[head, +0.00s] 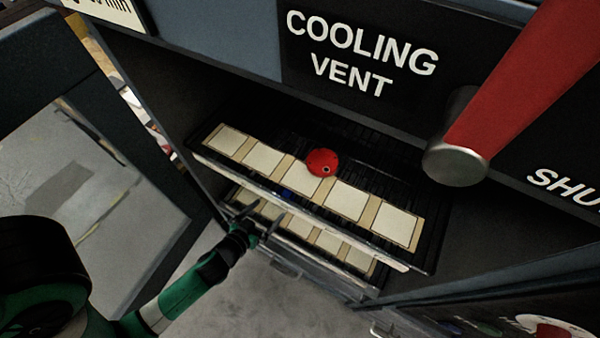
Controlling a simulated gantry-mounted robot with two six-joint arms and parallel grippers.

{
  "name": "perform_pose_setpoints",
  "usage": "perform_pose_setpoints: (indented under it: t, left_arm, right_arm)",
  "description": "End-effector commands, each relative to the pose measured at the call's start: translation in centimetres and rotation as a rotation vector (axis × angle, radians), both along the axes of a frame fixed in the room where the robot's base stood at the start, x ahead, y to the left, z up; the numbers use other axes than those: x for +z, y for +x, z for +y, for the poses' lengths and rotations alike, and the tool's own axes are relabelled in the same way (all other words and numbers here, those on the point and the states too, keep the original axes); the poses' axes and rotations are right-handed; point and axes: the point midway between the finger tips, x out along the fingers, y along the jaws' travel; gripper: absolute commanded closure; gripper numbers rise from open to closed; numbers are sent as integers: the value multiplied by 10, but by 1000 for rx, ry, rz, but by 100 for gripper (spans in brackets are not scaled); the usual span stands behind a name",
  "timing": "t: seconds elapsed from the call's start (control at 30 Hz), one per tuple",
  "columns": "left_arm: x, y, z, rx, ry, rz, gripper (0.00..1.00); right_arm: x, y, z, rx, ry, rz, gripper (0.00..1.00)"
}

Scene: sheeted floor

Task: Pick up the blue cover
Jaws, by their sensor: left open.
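A small dark blue thing (287,192), perhaps the blue cover, shows near the front edge of the upper tray; most of it is hidden, and I cannot tell its shape. My left gripper (260,218) is open and empty in front of the trays, below and left of the blue thing. Its fingers point toward the lower tray, and I cannot tell whether they touch it. My right gripper is not in view.
A red round cover (322,162) lies on the upper tray (300,203), which has a row of pale squares. A similar lower tray (330,243) sits beneath. A cabinet with a large red handle (520,75) surrounds them. An open door (180,215) stands left.

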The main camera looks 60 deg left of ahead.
Motion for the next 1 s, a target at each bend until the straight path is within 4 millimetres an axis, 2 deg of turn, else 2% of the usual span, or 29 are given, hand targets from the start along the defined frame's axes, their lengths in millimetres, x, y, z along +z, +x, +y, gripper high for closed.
perform_pose_setpoints:
  t: [0.17, 0.5, 0.77, 0.9, 1.0]
  left_arm:
    - [-2, 1, 1, 1, -1, 1, 0]
    - [-27, 44, 28, 2, -1, 1, 0]
    - [-34, 53, 34, 1, -1, 1, 0]
    - [-51, 69, 46, 2, -1, 1, 0]
    - [-57, 80, 53, 1, -1, 1, 0]
  right_arm:
    - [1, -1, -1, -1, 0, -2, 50]
    - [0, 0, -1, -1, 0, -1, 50]
    - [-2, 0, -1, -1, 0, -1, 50]
    - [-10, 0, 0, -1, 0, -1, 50]
    - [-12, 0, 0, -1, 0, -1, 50]
